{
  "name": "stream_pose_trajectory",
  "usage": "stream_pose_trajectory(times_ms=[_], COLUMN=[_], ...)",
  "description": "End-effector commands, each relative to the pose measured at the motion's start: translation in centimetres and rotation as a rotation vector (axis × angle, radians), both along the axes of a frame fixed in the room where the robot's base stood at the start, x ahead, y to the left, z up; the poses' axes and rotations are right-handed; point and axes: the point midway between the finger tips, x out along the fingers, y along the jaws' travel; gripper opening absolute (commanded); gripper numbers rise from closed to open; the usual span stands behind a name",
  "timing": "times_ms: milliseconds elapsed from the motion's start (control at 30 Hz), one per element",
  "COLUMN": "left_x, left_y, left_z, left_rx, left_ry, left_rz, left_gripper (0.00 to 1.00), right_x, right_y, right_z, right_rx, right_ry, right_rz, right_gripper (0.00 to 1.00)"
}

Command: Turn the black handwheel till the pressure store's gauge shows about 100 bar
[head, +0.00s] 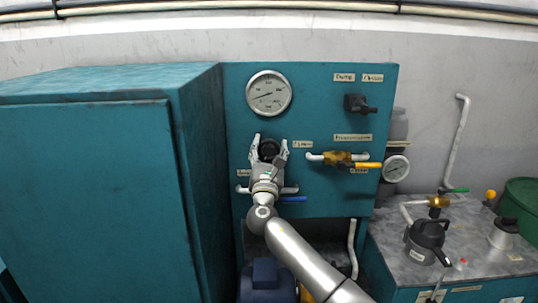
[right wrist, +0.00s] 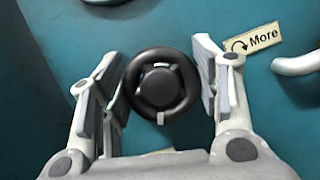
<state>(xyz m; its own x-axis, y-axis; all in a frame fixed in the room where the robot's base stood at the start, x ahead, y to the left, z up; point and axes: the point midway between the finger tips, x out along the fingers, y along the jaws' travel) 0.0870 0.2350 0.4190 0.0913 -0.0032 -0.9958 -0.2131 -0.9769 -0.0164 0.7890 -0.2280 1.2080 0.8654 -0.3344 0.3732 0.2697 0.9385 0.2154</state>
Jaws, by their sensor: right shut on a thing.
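The black handwheel (head: 268,150) is on the teal panel below a large round gauge (head: 268,93). My right gripper (head: 270,144) reaches it from below, one finger on each side. A pale mark shows at the wheel's lower edge. A smaller gauge (head: 396,168) is at the panel's right, by a grey cylinder (head: 396,124). The readings are too small to tell. My left gripper is not in view.
A "More" label with a curved arrow (right wrist: 254,38) is right of the wheel. A brass valve with a yellow lever (head: 340,158), a blue lever (head: 292,199) and a black knob (head: 359,104) are nearby. A teal cabinet (head: 95,180) stands at left.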

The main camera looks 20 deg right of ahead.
Motion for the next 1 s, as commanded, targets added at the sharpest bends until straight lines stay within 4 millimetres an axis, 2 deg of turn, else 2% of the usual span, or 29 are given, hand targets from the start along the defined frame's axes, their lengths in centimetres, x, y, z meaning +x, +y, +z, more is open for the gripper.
stream_pose_trajectory(times_ms=[33, 100, 500, 700, 1000], left_x=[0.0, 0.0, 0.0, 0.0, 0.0], left_y=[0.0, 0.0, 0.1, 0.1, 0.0], left_z=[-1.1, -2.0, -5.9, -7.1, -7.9], left_rx=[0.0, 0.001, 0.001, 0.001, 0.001], left_ry=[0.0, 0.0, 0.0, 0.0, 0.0], left_rz=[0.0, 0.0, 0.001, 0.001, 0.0], left_gripper=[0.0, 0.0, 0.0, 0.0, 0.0], right_x=[0.0, 0.0, 0.0, -0.1, -0.1], right_y=[0.1, 0.1, 0.0, -0.1, -0.2], right_z=[-0.5, -0.5, -0.4, -0.4, -0.3], right_rx=[0.038, 0.095, 0.459, 0.642, 0.894], right_ry=[-0.012, -0.029, -0.132, -0.184, -0.256], right_rz=[0.001, 0.002, 0.002, 0.0, 0.0], right_gripper=[0.33, 0.33, 0.33, 0.33, 0.33])
